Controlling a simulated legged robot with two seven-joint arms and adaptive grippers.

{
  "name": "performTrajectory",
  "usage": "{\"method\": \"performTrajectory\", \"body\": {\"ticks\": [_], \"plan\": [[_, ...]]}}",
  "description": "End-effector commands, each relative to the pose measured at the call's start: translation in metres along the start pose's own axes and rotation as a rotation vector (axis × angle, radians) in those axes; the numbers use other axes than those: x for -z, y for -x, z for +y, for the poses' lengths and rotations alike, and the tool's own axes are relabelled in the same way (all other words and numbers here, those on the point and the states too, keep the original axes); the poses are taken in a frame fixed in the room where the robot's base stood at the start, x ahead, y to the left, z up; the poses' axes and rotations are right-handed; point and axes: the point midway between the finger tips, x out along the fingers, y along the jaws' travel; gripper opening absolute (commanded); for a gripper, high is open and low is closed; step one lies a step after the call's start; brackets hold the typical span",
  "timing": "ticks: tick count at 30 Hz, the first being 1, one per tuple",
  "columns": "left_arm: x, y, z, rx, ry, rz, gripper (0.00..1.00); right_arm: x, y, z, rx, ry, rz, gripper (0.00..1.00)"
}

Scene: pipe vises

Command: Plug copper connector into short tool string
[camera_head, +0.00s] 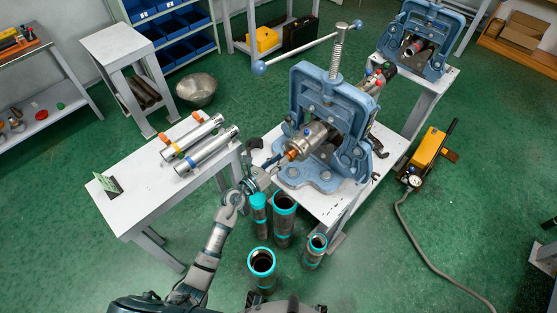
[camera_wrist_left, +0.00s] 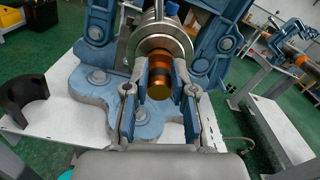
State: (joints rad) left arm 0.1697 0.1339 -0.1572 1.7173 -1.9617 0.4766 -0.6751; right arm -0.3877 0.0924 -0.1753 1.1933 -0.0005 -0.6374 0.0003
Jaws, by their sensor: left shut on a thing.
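A blue pipe vise (camera_head: 325,95) stands on a white table and holds a silver metal tool string (camera_head: 314,135) lying roughly level. The copper connector (camera_head: 291,154) is at the tool string's near end; it also shows in the left wrist view (camera_wrist_left: 159,90), orange with a dark band. Its far part meets the silver ring (camera_wrist_left: 163,48) of the tool string; I cannot tell how deep it sits. My left gripper (camera_head: 277,166) is shut on the connector, with one finger on each side in the left wrist view (camera_wrist_left: 166,84). My right gripper is out of view.
A white table (camera_head: 135,205) at left carries two silver cylinders (camera_head: 190,135) and a small green-faced stand (camera_head: 107,184). Several dark pipes with teal bands (camera_head: 262,262) stand on the floor. A second vise (camera_head: 415,40) is behind. A yellow pump (camera_head: 428,148) with a hose is at right.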

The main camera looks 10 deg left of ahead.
Motion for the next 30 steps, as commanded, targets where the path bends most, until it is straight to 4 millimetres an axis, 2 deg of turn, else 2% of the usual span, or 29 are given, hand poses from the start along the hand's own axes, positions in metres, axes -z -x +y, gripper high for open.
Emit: {"method": "performTrajectory", "body": {"ticks": [18,19,22,30], "plan": [[-0.001,-0.020,-0.001,0.001,0.000,-0.001,0.00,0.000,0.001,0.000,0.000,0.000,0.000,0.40],[-0.001,-0.020,-0.001,0.001,0.000,-0.001,0.30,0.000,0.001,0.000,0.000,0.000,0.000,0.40],[-0.001,-0.020,-0.001,0.001,0.000,-0.001,0.54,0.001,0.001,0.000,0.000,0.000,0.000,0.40],[0.000,-0.019,0.000,0.000,0.000,0.001,0.54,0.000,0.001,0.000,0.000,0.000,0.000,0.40]]}}
